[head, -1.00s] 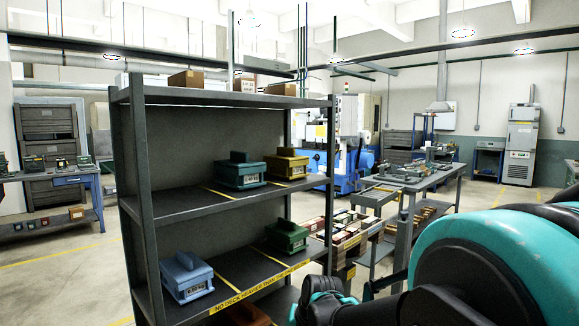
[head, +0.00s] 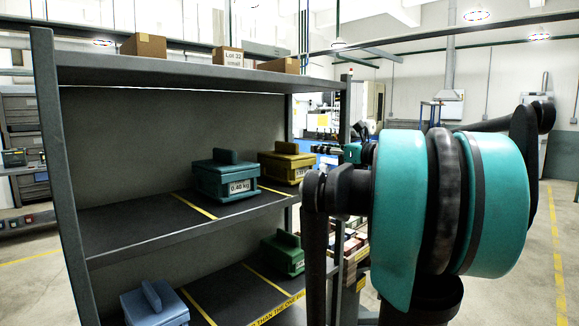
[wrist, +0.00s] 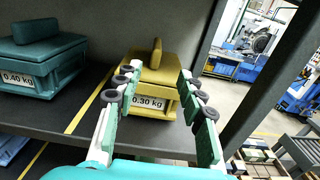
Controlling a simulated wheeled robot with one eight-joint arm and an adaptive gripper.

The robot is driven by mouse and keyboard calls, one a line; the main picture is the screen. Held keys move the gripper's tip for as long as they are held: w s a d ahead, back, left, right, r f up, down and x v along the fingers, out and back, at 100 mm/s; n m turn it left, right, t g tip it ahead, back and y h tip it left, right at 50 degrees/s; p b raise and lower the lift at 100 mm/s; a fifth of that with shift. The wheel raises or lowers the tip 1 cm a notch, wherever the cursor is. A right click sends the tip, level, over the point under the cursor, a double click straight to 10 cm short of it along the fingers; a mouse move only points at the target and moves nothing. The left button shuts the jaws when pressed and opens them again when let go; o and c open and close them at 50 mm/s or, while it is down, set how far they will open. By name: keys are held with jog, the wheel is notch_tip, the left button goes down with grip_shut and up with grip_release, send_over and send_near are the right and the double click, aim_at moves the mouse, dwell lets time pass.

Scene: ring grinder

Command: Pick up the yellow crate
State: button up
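The yellow crate (head: 285,167) stands upright on the middle shelf, at its right end, with an upright handle on its lid. In the wrist view the yellow crate (wrist: 148,68) shows a 0.30 kg label. My gripper (wrist: 158,78) is open, one finger to each side of the crate's front in that view. Nothing is held between the fingers. I cannot tell whether the fingertips reach past the crate's front face.
A teal crate (head: 225,178) labelled 0.40 kg stands left of the yellow one, past a yellow line. A green crate (head: 283,253) and a blue crate (head: 155,304) sit on the shelf below. The rack's grey right post (wrist: 255,75) rises close beside my right finger.

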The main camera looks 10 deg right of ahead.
aim_at(286, 144)
jog(key=x, duration=1.6)
jog(key=shift+w+a+f, duration=0.15)
jog(key=shift+a+f, duration=0.05)
jog(key=shift+a, duration=0.2)
grip_shut()
